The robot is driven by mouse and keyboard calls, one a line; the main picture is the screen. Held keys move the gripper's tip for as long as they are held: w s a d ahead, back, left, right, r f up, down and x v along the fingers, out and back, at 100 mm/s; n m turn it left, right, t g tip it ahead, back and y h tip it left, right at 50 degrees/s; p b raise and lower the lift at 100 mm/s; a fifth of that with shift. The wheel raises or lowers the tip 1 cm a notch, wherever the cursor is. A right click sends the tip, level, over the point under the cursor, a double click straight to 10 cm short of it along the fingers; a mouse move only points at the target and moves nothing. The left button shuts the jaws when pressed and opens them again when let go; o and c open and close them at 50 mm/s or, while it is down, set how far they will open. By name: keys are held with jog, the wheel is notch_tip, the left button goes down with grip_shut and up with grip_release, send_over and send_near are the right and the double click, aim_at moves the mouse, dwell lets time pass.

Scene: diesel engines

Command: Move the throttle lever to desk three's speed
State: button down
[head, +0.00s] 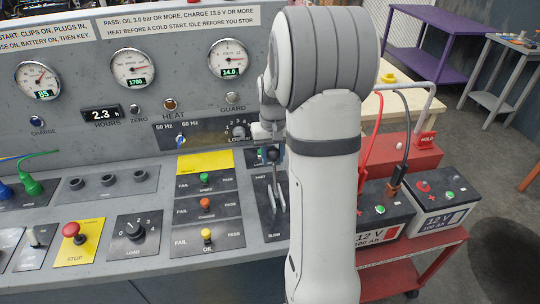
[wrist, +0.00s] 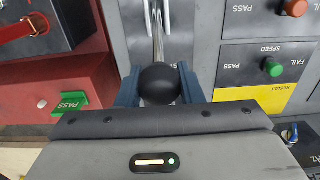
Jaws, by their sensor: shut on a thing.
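The throttle lever (head: 279,196) stands in its slot plate on the grey desk, partly hidden behind my arm in the head view. Its slot plate has "SLOW" at the near end. In the wrist view its black ball knob (wrist: 160,84) sits between the two blue fingers of my gripper (wrist: 159,88), which is shut on it. The metal shaft (wrist: 157,35) runs away from the knob. The middle gauge (head: 134,68) shows 1700 on its digital readout. No desk number is readable.
Left of the lever is a panel of FAIL/PASS switches, including the speed switch (wrist: 273,67). Further left are the load dial (head: 134,228) and red stop button (head: 72,229). A red cart with batteries (head: 434,205) stands at the right. A purple table (head: 437,40) is behind.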

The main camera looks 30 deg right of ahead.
jog(key=shift+w+f, duration=0.1)
jog(key=shift+w, duration=0.15)
jog(key=c, duration=1)
grip_release()
notch_tip(320, 180, up, 7)
jog(key=shift+w+r+b, duration=0.15)
jog(key=shift+b, duration=0.2)
jog(key=shift+r, duration=0.25)
